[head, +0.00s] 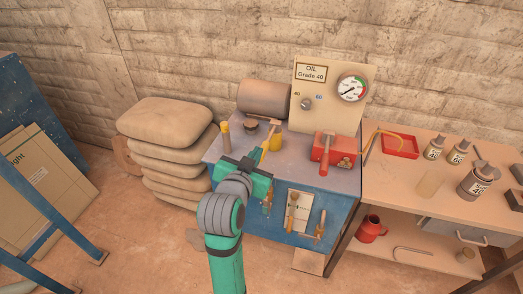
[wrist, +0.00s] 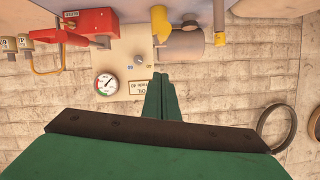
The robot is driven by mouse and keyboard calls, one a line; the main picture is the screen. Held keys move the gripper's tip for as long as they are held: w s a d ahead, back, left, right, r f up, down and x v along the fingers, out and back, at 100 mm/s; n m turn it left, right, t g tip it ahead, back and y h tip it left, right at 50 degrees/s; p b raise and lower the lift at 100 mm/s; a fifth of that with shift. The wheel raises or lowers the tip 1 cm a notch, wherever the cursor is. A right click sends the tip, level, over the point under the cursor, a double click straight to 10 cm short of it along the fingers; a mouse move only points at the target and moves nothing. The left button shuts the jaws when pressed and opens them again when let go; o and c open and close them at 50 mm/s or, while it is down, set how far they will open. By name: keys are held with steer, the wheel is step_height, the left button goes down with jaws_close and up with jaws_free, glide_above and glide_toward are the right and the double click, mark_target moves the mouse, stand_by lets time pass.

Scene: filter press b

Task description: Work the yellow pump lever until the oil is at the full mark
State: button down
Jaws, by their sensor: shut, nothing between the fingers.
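A yellow lever-like piece (head: 274,143) with a dark end stands on the grey top of the blue cabinet; it also shows at the top of the upside-down wrist view (wrist: 160,18). I take it for the pump lever. My gripper (head: 258,158) is in front of the cabinet top, close to the yellow piece in the head view; contact cannot be told. In the wrist view its green fingers (wrist: 160,92) are together and empty. A pale panel (head: 300,205) is on the cabinet front; its oil level is too small to read.
A board with an "OIL Grade 40" sign, dial gauge (head: 351,88) and selector knob (head: 305,104) stands behind. A red box (head: 335,150) is right of the lever. A bench (head: 430,190) with bottles adjoins at right; stacked sacks (head: 168,125) are at left.

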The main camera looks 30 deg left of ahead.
glide_above(263, 158)
step_height(263, 158, down, 3)
steer(key=shift+w+r, duration=0.1)
steer(key=shift+w, duration=0.05)
steer(key=f, duration=0.3)
steer(key=shift+a, duration=0.35)
steer(key=shift+f, duration=0.6)
steer(key=shift+a, duration=0.1)
